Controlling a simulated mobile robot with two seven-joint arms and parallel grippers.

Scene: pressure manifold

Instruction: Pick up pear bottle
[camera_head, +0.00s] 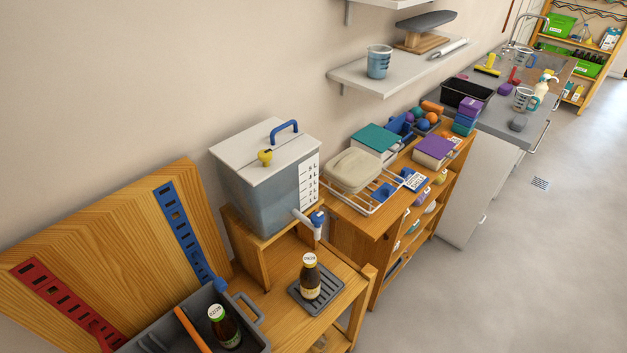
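Two dark bottles are in view, and their lettering is too small to tell which is the pear bottle. One brown bottle (310,279) with a cream cap and pale label stands upright on a grey ribbed drip mat (330,294), near the spout of the tank. The other dark bottle (224,328), with a white-and-green cap, stands in a dark grey tray (256,345) at the bottom of the picture; its lower part is partly hidden. Neither of my grippers shows in this view.
An orange bar (190,329) lies in the tray. A wooden board (115,255) leans at the left. Open floor (500,270) lies at the right.

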